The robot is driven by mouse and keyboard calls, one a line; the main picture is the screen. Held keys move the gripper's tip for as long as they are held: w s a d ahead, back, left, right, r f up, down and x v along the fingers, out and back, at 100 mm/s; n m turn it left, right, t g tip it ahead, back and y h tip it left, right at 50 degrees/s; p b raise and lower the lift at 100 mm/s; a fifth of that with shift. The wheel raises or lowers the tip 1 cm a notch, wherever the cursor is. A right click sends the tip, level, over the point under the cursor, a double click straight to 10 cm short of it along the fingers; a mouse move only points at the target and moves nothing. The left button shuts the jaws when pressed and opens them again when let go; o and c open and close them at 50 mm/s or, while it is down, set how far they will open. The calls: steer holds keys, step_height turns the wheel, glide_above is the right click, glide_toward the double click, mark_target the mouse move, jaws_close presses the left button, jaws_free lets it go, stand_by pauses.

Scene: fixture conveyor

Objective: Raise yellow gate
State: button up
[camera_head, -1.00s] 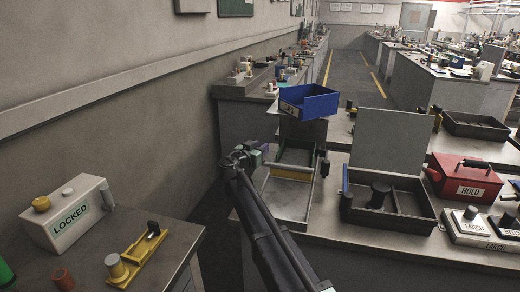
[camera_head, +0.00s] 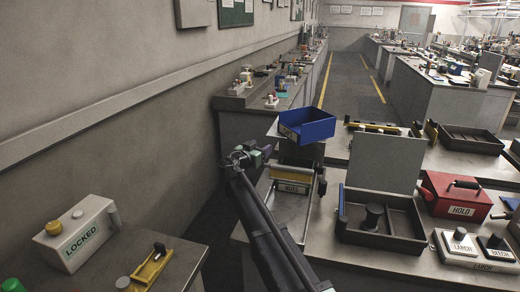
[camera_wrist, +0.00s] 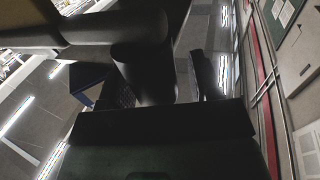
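In the head view the yellow gate (camera_head: 292,173) is a level yellow bar above a panel labelled NUTS, at the back of a shallow metal tray (camera_head: 292,225). A black knob (camera_head: 322,187) shows at its right side. My gripper (camera_head: 264,153) is at the gate's left end, slightly higher than the bar. Whether it touches the gate is unclear. In the dark wrist view, black cylinders (camera_wrist: 145,70) fill the middle and a dull yellow-brown bar (camera_wrist: 28,35) crosses the upper left.
A blue bin (camera_head: 307,128) is just behind the gate. A black compartment tray (camera_head: 385,247) and a red HOLD box (camera_head: 455,197) are to the right. A white LOCKED box (camera_head: 78,235) and a yellow fixture (camera_head: 152,266) are on the left bench. The wall is left of my arm.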

steer(key=v, duration=1)
steer(key=shift+s+a, duration=0.25)
steer(key=shift+s, duration=0.1)
steer(key=s+d+f+n+g+y+p, duration=0.1)
steer(key=s+d+f+n+g+y, duration=0.25)
steer(key=s+d+f+g, duration=0.5)
steer(key=s+d+f+n+g+y, duration=0.25)
steer(key=s+d+f+n, duration=0.2)
steer(key=s, duration=0.75)
steer(key=s+d+f+m+g+y+p, duration=0.1)
steer(key=s+d+g+y, duration=0.2)
steer(key=s+d, duration=0.6)
steer(key=s+y, duration=0.1)
steer(key=s, duration=0.2)
steer(key=shift+f+g, duration=0.4)
